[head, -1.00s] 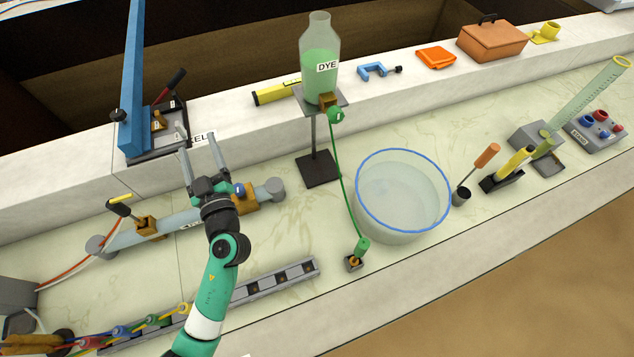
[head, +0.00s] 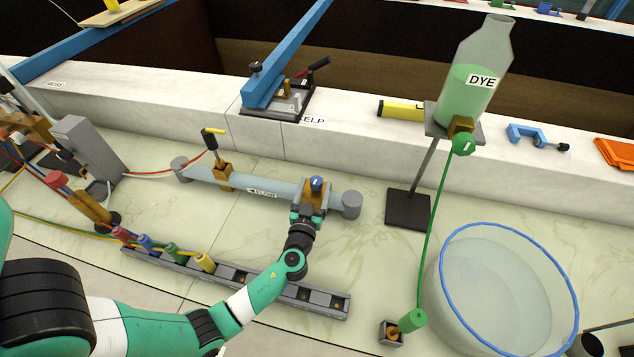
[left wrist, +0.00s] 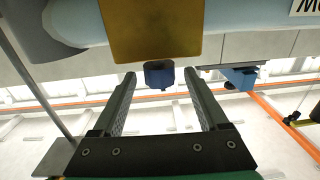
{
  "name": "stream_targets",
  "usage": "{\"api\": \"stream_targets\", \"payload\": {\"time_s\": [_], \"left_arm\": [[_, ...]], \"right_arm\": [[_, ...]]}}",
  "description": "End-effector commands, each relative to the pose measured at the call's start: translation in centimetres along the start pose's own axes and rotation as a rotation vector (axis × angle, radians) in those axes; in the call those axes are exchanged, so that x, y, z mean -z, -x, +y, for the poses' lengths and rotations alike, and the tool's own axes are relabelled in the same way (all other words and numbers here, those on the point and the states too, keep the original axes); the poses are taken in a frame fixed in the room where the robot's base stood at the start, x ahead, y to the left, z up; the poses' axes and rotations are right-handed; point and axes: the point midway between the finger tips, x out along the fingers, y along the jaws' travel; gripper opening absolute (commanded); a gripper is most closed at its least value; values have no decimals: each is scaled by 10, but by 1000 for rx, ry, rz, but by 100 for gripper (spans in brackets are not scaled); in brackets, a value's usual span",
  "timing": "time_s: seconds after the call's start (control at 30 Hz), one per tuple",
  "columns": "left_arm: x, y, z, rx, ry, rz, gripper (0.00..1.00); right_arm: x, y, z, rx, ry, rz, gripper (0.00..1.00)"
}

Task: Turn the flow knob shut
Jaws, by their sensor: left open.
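The flow knob (head: 316,184) is a small blue knob with a white mark, on top of a brass valve (head: 322,199) on the grey-blue pipe labelled FLOW (head: 281,191). My left gripper (head: 308,212) is at the near side of the valve; its fingers are mostly hidden there. In the left wrist view it is open, with the blue knob (left wrist: 159,76) between its fingertips below the brass block (left wrist: 152,30). A gap shows on both sides of the knob. My right gripper is out of view.
A yellow-handled valve (head: 222,172) sits farther left on the pipe. A rail (head: 320,298) with coloured plugs lies in front. The dye stand (head: 408,209) with a green knob (head: 463,144) and a clear basin (head: 500,285) are to the right. A blue-armed device (head: 275,103) stands behind.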

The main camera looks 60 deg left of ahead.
Motion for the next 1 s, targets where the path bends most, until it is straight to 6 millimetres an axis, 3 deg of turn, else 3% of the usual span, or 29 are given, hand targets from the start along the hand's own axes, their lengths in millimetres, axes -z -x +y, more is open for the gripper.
{"api": "stream_targets", "payload": {"time_s": [0.17,0.43,0.87,1.0], "left_arm": [[0,-21,0,1,0,0,76],[0,-24,0,-1,0,0,76],[0,-24,0,-1,0,0,1],[0,-24,0,-2,0,0,0]], "right_arm": [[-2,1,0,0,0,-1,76],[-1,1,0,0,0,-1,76],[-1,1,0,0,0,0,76],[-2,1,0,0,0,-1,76]]}}
